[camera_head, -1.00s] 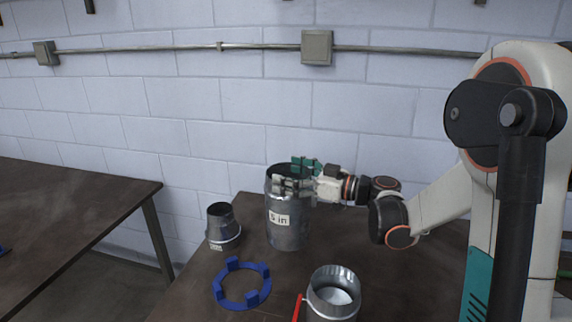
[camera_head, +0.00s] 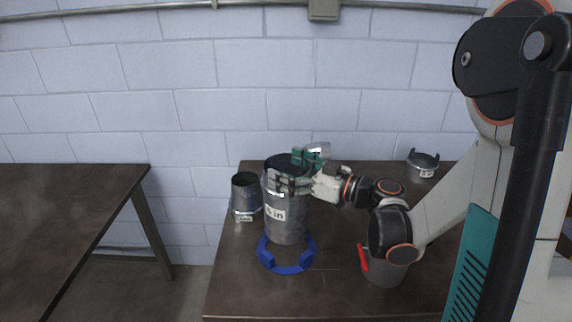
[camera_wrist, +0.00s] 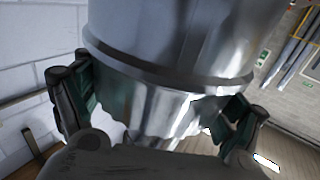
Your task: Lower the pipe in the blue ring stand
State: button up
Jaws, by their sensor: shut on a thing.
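The pipe (camera_head: 284,222) is a grey metal cylinder with a white label, upright over the blue ring stand (camera_head: 288,268). The ring stand lies on the table with raised blocks around it, and the pipe hides its back part. The pipe's lower end shows inside the ring's outline; I cannot tell whether it touches the table. My gripper (camera_head: 294,172) is shut on the pipe near its top rim, reaching in from the right. In the wrist view, the pipe (camera_wrist: 165,55) fills the space between the two dark green-padded fingers (camera_wrist: 158,115).
A small tapered metal duct (camera_head: 246,198) stands close to the pipe's left. A metal piece with a red handle (camera_head: 384,272) stands to the right, partly behind my arm. A metal collar (camera_head: 423,166) sits at the back right. The table's front (camera_head: 285,302) is clear.

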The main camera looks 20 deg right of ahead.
aim_at(308, 204)
notch_tip(308, 204, down, 9)
jog(key=b, duration=0.7)
jog(key=shift+f+b, duration=0.15)
jog(key=shift+b, duration=0.2)
dwell(0.5)
jog(key=o, duration=1.6)
jog(key=shift+c, duration=0.2)
jog(key=shift+v, duration=3.8)
jog(key=shift+w, duration=0.1)
